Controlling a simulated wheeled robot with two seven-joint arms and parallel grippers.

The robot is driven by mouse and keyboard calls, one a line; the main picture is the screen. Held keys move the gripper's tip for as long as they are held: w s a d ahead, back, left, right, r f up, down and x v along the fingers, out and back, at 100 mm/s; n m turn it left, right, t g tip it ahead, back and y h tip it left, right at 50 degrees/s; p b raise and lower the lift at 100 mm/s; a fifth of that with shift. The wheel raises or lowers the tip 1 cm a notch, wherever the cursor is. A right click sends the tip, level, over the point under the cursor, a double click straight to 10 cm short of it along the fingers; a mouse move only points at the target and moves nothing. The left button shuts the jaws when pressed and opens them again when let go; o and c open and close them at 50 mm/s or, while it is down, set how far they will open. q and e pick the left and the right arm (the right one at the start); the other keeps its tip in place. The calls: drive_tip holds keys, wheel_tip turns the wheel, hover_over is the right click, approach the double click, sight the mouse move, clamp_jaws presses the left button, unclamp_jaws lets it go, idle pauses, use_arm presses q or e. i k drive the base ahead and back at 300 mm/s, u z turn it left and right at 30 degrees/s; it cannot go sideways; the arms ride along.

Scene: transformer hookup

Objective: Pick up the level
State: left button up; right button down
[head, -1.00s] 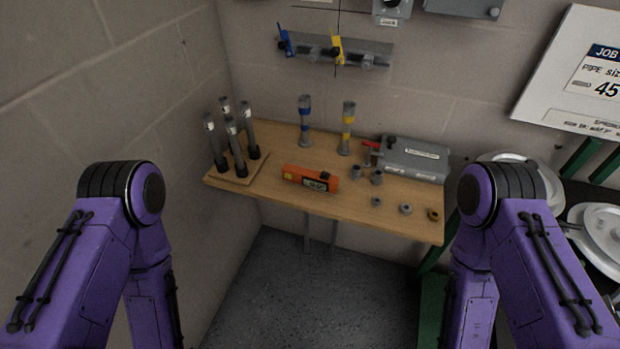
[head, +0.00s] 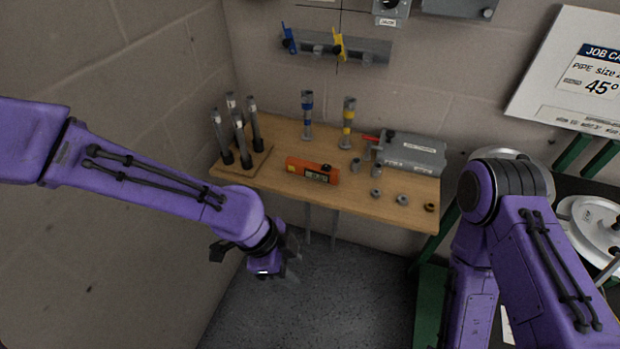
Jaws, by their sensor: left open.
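The level (head: 312,170) is an orange bar with a small dark display, lying on the wooden bench (head: 370,204) near its front edge, left of the middle. My left gripper (head: 292,262) is in front of and below the bench's front edge, apart from the level, which is above and slightly right of it in the picture. It is open and empty; its fingers are small and partly blurred. My right arm is folded at the right of the view, and its gripper is not visible.
A rack with several upright grey tubes (head: 239,136) stands left of the level. Blue-banded (head: 307,115) and yellow-banded (head: 347,124) posts stand behind it. Small fittings (head: 376,193) and a grey box (head: 410,153) are to the right. A wall borders the left side.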

sight(302, 168)
drive_tip(key=z, duration=0.05)
drive_tip(key=k, duration=0.35)
drive_tip(key=z, duration=3.05)
drive_tip(key=k, duration=0.9)
drive_tip(key=u, duration=2.5)
drive_tip(key=i, duration=1.7)
